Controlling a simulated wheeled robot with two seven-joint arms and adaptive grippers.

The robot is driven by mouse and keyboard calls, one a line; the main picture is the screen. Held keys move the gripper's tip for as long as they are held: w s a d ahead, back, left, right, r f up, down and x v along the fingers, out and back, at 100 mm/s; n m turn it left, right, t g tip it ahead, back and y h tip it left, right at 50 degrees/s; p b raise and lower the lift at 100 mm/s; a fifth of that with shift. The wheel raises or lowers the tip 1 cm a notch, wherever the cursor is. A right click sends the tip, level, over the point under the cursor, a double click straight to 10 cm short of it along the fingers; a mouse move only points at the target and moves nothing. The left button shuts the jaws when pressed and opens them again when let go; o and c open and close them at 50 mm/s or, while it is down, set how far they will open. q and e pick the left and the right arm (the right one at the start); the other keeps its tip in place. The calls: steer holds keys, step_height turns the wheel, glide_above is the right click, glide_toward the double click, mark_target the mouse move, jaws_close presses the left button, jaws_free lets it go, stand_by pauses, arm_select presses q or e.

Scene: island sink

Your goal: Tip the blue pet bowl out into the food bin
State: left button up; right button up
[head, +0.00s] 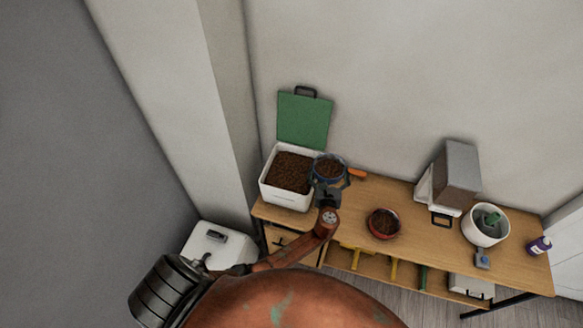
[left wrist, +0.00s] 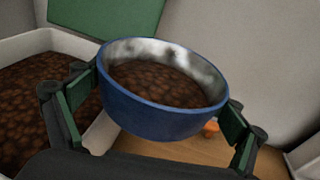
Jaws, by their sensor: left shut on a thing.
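The blue pet bowl (head: 329,169) holds brown kibble and is roughly upright. My left gripper (head: 330,187) is shut on it, with a green finger pad on each side of the bowl (left wrist: 160,115) in the left wrist view. The food bin (head: 286,195) is a white box full of brown kibble, its green lid (head: 304,120) standing open at the back. The bowl is just right of the bin's right wall in the head view. The bin also shows at the left of the left wrist view (left wrist: 70,42). My right gripper is not in view.
A red bowl (head: 384,223) of kibble stands on the wooden table (head: 352,223). Further right are a grey box dispenser (head: 457,174), a white pot (head: 485,226) with a green item, and a purple bottle (head: 539,246). An orange item (head: 357,174) lies behind the bowl.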

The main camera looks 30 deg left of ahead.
mark_target(316, 165)
arm_select(q)
steer(key=shift+s+a+r+n, duration=0.15)
steer(key=shift+a+r+n, duration=0.4)
steer(key=shift+n, duration=0.05)
steer(key=shift+s+a+f+n+h+b, duration=0.2)
steer(key=shift+a+n+h+b, duration=0.15)
steer(key=shift+a+n+h, duration=0.2)
steer(key=shift+s+a+f+n+h+b, duration=0.15)
steer(key=shift+a+n+b, duration=0.25)
steer(key=shift+a+n, duration=0.15)
steer(key=shift+s+a+f+n+h+b, duration=0.1)
steer(key=shift+s+a+n+b, duration=0.05)
steer(key=shift+a+n+b, duration=0.3)
steer(key=shift+a+r+n+p, duration=0.4)
steer(key=shift+r+n, duration=0.05)
steer(key=shift+r, duration=0.05)
steer(key=shift+s+a+r+n, duration=0.2)
steer(key=shift+s+a+n, duration=0.05)
steer(key=shift+a+n, duration=0.2)
steer(key=shift+a+f+n+h+b, duration=0.15)
steer(key=shift+f+n+h+b, duration=0.15)
steer(key=shift+h, duration=0.1)
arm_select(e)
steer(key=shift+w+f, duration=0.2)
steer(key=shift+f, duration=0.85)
